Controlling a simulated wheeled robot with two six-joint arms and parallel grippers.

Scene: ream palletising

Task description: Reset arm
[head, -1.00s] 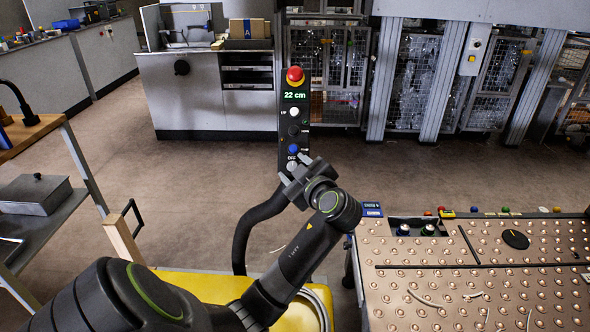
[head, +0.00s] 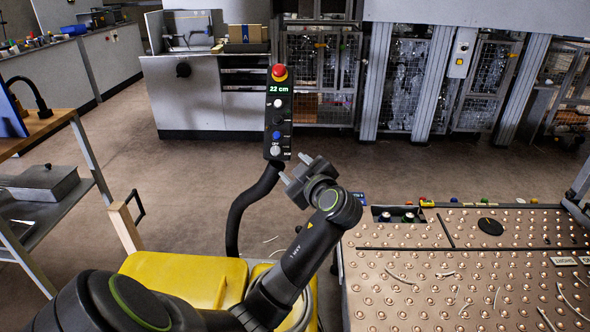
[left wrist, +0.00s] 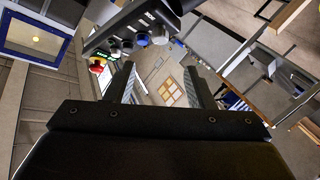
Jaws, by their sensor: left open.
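My left gripper (head: 294,170) is in the middle of the head view, raised in front of the control post. It is open, and nothing shows between its fingers. The left wrist view shows its two fingers (left wrist: 160,85) apart, with floor and furniture beyond. The control post (head: 279,115) carries a red mushroom button (head: 279,72), a display reading 22 cm and a column of buttons. The gripper is just below and right of the post's lowest button, apart from it as far as I can tell. My right gripper is not in view.
A ball-studded table (head: 440,275) with loose strips stands at right. A yellow cover (head: 185,280) lies below my left arm. A workbench (head: 40,135) with a grey box (head: 42,183) is at left. Wire cages (head: 320,75) line the back. Open floor (head: 190,165) lies between.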

